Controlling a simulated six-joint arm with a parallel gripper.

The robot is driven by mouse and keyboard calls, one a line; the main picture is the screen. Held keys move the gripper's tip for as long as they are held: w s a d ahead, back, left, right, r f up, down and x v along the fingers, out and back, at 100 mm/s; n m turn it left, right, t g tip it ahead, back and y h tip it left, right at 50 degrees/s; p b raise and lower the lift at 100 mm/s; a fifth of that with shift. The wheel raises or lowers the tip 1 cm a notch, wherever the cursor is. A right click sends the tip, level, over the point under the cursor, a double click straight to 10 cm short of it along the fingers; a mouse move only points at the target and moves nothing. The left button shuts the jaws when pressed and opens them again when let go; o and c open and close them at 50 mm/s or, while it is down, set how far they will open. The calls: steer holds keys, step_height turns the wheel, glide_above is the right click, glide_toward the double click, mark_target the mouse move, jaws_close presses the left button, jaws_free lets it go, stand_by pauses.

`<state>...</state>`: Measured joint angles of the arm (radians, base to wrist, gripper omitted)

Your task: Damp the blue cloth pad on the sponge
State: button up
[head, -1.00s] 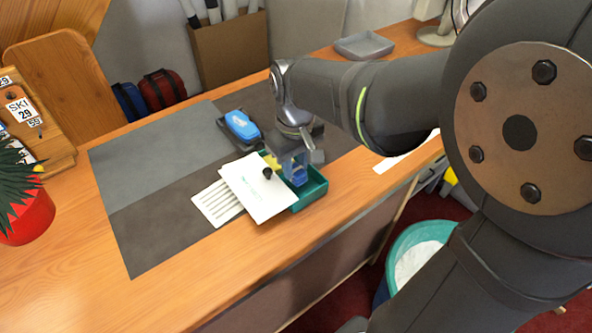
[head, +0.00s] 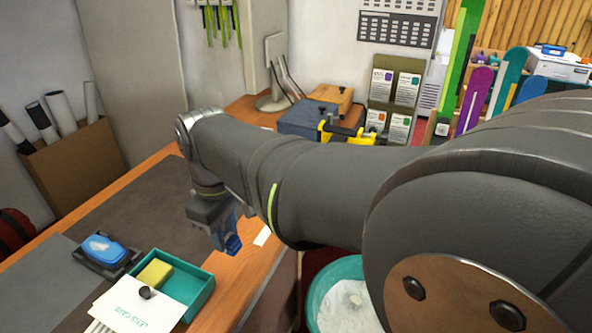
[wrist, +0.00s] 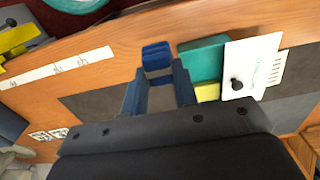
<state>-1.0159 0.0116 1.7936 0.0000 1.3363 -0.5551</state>
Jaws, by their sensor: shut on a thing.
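My gripper (head: 222,226) is shut on the blue cloth pad (head: 233,243) and holds it out from the teal box, to the right of it. In the wrist view the blue pad (wrist: 157,57) shows at the ends of the two fingers. The yellow sponge (head: 155,272) lies inside the teal box (head: 200,297), and its edge shows in the wrist view (wrist: 207,92). A white lid (head: 135,308) with a dark knob covers part of the box. The pad is apart from the sponge.
A blue object (head: 104,249) sits in a dark tray left of the box. A paper strip (head: 263,236) lies near the bench's front edge. A bin (head: 340,300) stands beyond that edge. The dark mat (head: 140,210) behind the box is clear.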

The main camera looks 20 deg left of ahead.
steer(key=shift+o, duration=0.8)
steer(key=s+a, duration=0.1)
steer(key=a, duration=0.2)
steer(key=s+a, duration=0.1)
steer(key=a, duration=0.2)
steer(key=s+a, duration=0.1)
steer(key=a, duration=0.2)
steer(key=shift+f, duration=0.3)
steer(key=shift+c, duration=0.3)
steer(key=s+a+f, duration=0.1)
steer(key=s+a, duration=0.4)
steer(key=a, duration=0.3)
steer(key=shift+w+d+f, duration=0.1)
steer(key=shift+f, duration=1.45)
steer(key=shift+w+f, duration=0.1)
steer(key=shift+f, duration=1.45)
steer(key=shift+f, duration=0.6)
step_height(320, 180, up, 7)
